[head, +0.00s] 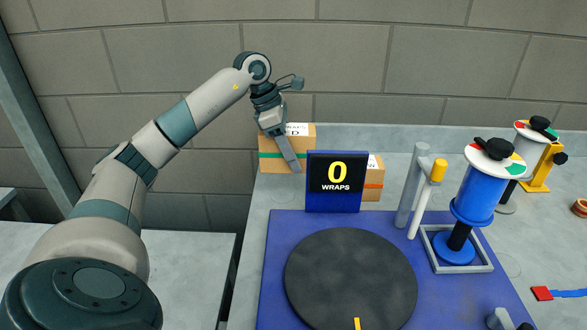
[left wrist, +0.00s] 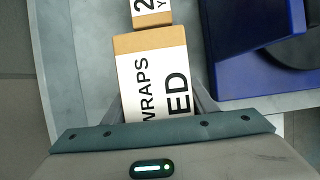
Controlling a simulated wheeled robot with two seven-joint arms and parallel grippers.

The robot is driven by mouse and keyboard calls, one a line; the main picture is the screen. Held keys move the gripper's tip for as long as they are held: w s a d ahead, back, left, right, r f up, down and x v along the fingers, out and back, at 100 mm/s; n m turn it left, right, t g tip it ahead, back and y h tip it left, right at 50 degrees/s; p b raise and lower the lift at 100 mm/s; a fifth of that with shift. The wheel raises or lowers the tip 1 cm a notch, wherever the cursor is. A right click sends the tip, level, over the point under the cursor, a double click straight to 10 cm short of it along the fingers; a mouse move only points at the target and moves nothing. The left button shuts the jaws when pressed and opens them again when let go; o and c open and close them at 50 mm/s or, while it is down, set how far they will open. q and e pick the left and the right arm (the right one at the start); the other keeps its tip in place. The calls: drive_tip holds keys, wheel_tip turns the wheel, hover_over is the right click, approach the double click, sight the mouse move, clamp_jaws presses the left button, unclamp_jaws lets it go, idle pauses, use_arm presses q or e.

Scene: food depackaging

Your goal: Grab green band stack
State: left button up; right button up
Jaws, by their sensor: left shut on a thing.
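The green band stack is a cardboard box (head: 270,163) with a green band and a white printed label on top. It stands at the back of the table, left of and behind the wrap counter. My left gripper (head: 292,160) reaches down over it from above and is shut on it. In the left wrist view the box (left wrist: 155,80) lies between the two fingers (left wrist: 160,108), its label reading "WRAPS" and "ED". The lower finger parts are partly hidden by the box in that view. My right gripper does not show.
A counter sign (head: 336,182) reading "0 WRAPS" stands close in front. A second box (head: 374,180) with an orange band sits to its right. A blue base (head: 275,290) bears a dark turntable (head: 350,280). A blue film roll (head: 478,195) and posts (head: 411,185) stand at right.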

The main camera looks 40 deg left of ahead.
use_arm(q)
drive_tip(key=shift+r, duration=0.7)
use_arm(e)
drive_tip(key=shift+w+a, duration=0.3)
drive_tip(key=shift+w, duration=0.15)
